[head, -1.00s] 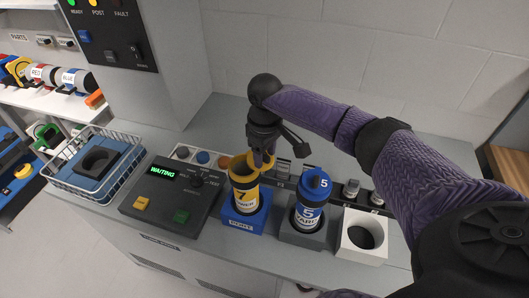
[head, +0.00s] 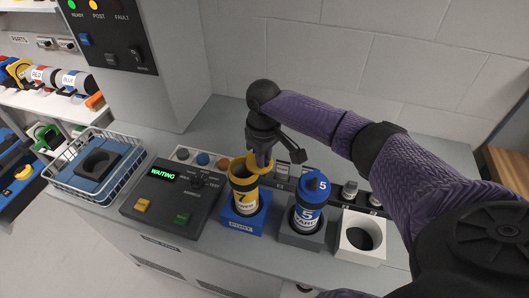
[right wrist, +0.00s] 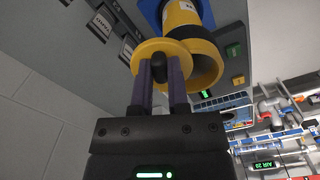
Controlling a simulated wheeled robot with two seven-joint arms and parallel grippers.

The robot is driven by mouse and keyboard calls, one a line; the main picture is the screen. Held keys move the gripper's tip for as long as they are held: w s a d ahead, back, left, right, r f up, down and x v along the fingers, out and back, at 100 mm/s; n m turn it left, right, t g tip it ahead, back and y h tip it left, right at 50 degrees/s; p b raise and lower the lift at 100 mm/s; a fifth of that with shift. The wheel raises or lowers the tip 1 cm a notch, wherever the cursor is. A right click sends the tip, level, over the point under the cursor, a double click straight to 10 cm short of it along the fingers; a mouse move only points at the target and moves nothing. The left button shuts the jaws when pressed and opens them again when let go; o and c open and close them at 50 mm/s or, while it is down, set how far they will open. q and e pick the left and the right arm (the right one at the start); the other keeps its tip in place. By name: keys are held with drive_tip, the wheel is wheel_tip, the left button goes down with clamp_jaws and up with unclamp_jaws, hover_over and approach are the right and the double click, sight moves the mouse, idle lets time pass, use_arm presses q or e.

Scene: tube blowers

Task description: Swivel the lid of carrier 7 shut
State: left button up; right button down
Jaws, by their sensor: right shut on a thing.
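Carrier 7 (head: 243,199) is a yellow tube with a dark band, standing upright in the blue holder (head: 240,224). Its yellow lid (right wrist: 148,52) is swung to one side, and much of the open mouth (right wrist: 206,70) shows beside it in the right wrist view. My right gripper (head: 262,159) is above the lid's side of the carrier. In the right wrist view its purple fingers (right wrist: 160,75) are shut on the lid's black knob (right wrist: 158,66). In the head view the gripper partly hides the lid. My left gripper is not in view.
Blue carrier 5 (head: 307,215) stands in a grey holder just right of carrier 7. An empty white holder (head: 361,252) is further right. A control box (head: 176,198) reading WAITING and a wire basket (head: 98,197) are on the left.

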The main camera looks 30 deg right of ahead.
sight(251, 170)
drive_tip(key=m+p, duration=0.1)
drive_tip(key=p, duration=0.1)
drive_tip(key=a+m+p, duration=0.1)
drive_tip(key=m+p, duration=0.1)
drive_tip(key=a+m+p, duration=0.1)
drive_tip(key=p, duration=0.1)
drive_tip(key=shift+s+a+r+m+p, duration=0.1)
drive_tip(key=shift+r+m+p, duration=0.2)
drive_tip(key=shift+m, duration=0.1)
drive_tip(key=shift+a+m+p, duration=0.2)
drive_tip(key=shift+m+p, duration=0.15)
drive_tip(key=shift+m, duration=0.05)
drive_tip(key=shift+a+f+m+p, duration=0.15)
drive_tip(key=shift+a+m+p, duration=0.3)
drive_tip(key=shift+m, duration=0.45)
drive_tip(key=shift+w+a+m+p, duration=0.3)
drive_tip(key=shift+m+p, duration=0.1)
drive_tip(key=shift+m, duration=0.5)
drive_tip(key=shift+w+a+f+m, duration=0.1)
drive_tip(key=shift+w+a+m, duration=0.2)
drive_tip(key=shift+m, duration=0.7)
drive_tip(key=shift+w+a+m, duration=0.25)
drive_tip(key=shift+m, duration=0.75)
drive_tip(key=c, duration=0.6)
unclamp_jaws()
